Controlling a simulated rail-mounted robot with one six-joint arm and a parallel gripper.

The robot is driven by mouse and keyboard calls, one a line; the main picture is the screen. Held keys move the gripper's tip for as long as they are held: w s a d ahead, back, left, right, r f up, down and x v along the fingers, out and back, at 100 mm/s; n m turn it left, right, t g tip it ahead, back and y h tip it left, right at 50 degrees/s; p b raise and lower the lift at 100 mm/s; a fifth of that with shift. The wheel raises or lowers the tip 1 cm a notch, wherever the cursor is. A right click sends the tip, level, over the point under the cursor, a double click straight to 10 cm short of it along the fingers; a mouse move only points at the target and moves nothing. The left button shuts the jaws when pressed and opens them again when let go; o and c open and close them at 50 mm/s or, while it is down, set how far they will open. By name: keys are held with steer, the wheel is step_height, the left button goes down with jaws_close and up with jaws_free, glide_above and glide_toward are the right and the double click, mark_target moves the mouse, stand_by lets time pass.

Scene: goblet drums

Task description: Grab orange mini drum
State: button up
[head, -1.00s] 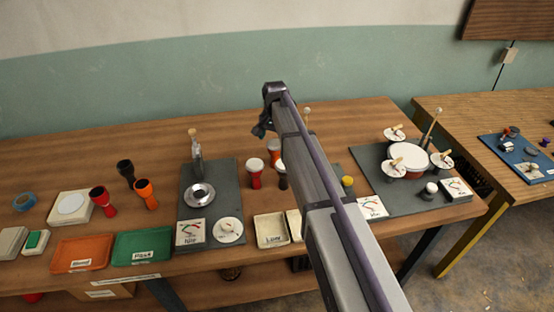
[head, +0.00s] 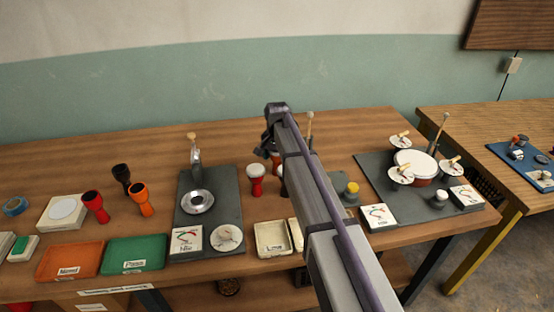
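A red drum with a white top (head: 256,181) stands near the bench middle, and another reddish drum (head: 276,161) is partly hidden by my arm. My gripper (head: 267,147) is at the far end of my arm, to the right of the orange drum and well apart from it. Its fingers are small and dark, so their opening is unclear.
A grey plate (head: 225,207) with a metal ring fixture stands right of the orange drum. An orange tray (head: 70,262) and a green tray (head: 135,254) lie at the front edge. A drum testing plate (head: 376,170) is at the right. The back left bench is clear.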

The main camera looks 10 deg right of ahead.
steer(key=c, duration=0.6)
steer(key=shift+o, duration=0.2)
step_height(320, 180, up, 10)
steer(key=p, duration=1)
steer(key=shift+s+r, duration=0.1)
steer(key=shift+r, duration=0.05)
